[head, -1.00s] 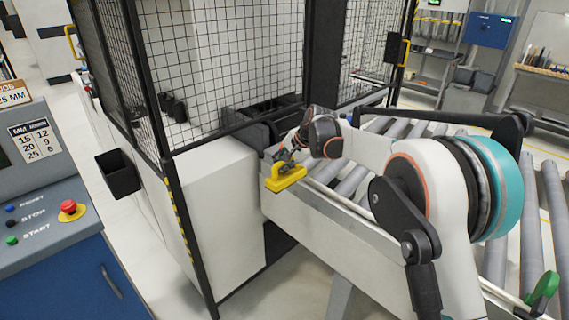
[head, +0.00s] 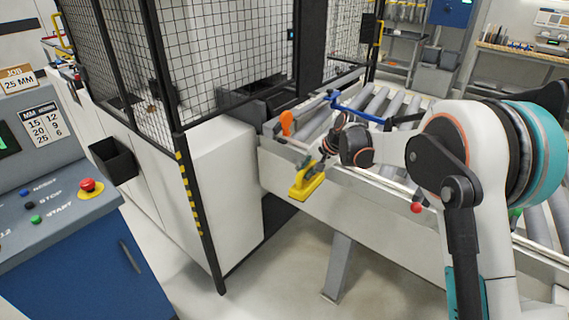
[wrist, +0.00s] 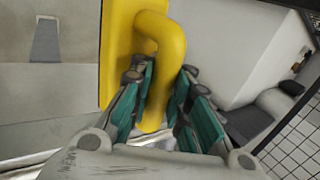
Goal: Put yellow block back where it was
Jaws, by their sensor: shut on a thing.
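The yellow block (head: 306,185) has a flat base and a raised handle. It hangs in the air just in front of the conveyor's near side rail in the head view. In the wrist view the yellow block (wrist: 160,45) fills the top middle, with its handle between the teal finger pads. My gripper (head: 322,160) is shut on that handle; the gripper also shows in the wrist view (wrist: 158,105). The block looks tilted in the head view. Where it stood before cannot be told from these frames.
The roller conveyor (head: 372,104) has an orange-handled item (head: 287,122) and a blue bar (head: 358,114) near it. A mesh-guarded machine (head: 225,165) stands left of the block. A black bin (head: 113,160) hangs on it. A control panel (head: 50,205) is at the left. The floor below is open.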

